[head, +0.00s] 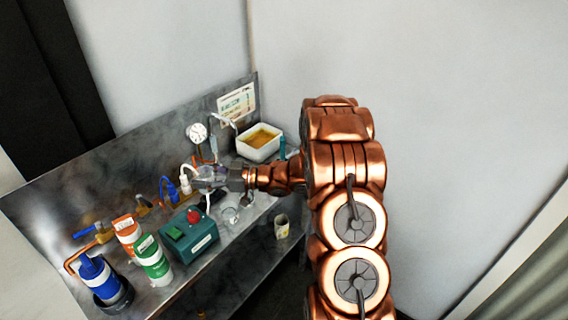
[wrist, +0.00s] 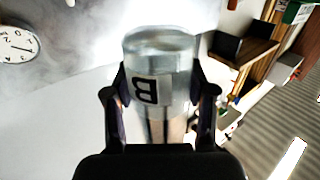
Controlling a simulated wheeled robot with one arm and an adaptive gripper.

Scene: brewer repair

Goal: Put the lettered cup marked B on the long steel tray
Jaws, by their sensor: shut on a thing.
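My gripper (wrist: 158,88) is shut on a clear cup (wrist: 160,50) with a white label marked B. The cup sits between the two dark fingers, and its label shows turned in the wrist view. In the head view my gripper (head: 210,179) is over the steel bench (head: 160,134), near its back right part; the held cup is small and hard to make out there. I cannot pick out a separate long steel tray in either view.
A green box with a red knob (head: 190,236), a clear glass (head: 230,214) and a white tub of yellow liquid (head: 259,143) stand near my gripper. Green and orange canisters (head: 152,258) and a blue one (head: 100,277) stand front left. A small cup (head: 281,227) sits lower right.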

